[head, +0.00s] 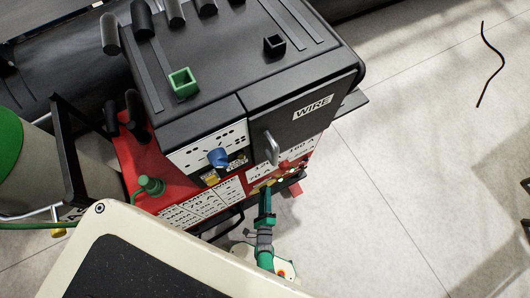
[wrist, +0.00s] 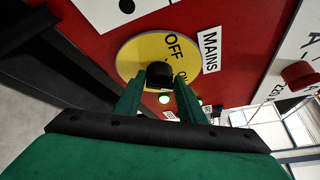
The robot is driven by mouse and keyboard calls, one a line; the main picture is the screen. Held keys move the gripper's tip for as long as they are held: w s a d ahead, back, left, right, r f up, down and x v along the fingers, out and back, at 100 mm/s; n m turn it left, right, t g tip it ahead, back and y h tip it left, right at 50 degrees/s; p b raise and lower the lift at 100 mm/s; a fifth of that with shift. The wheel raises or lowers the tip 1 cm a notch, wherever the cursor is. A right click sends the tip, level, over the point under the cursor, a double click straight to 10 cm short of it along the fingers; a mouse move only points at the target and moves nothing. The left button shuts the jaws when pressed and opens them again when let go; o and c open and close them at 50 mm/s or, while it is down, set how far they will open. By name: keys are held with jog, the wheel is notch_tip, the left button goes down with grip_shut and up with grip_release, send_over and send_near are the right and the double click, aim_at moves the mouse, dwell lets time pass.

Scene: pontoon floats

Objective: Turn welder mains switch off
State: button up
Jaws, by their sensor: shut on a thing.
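The welder (head: 330,100) is a dark box with a red lower front. In the wrist view a round yellow plate (wrist: 133,58) on the red panel carries the words OFF and ON, beside a white MAINS label (wrist: 211,50). The black switch knob (wrist: 160,72) stands at the middle of this plate. My gripper (wrist: 158,100) has its green fingers closed on the knob from both sides. Which word the knob points to I cannot tell. In the head view my gripper (head: 267,195) is at the welder's lower front, and the switch is hard to make out there.
A blue knob (head: 218,158) and a grey door handle (head: 271,148) stick out above my gripper. In the wrist view a red knob (wrist: 299,74) is at right. A green box (head: 183,82) and a black box (head: 274,45) sit on top. Floor at right is mostly clear.

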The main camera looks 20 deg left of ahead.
jog(key=shift+s+f+n, duration=0.2)
jog(key=shift+f+n, duration=0.1)
jog(key=shift+n, duration=0.3)
jog(key=shift+a+t, duration=0.1)
jog(key=shift+t, duration=0.2)
jog(key=o, duration=0.7)
jog(key=shift+o, duration=1.2)
jog(key=shift+r, duration=0.1)
jog(key=v, duration=1.1)
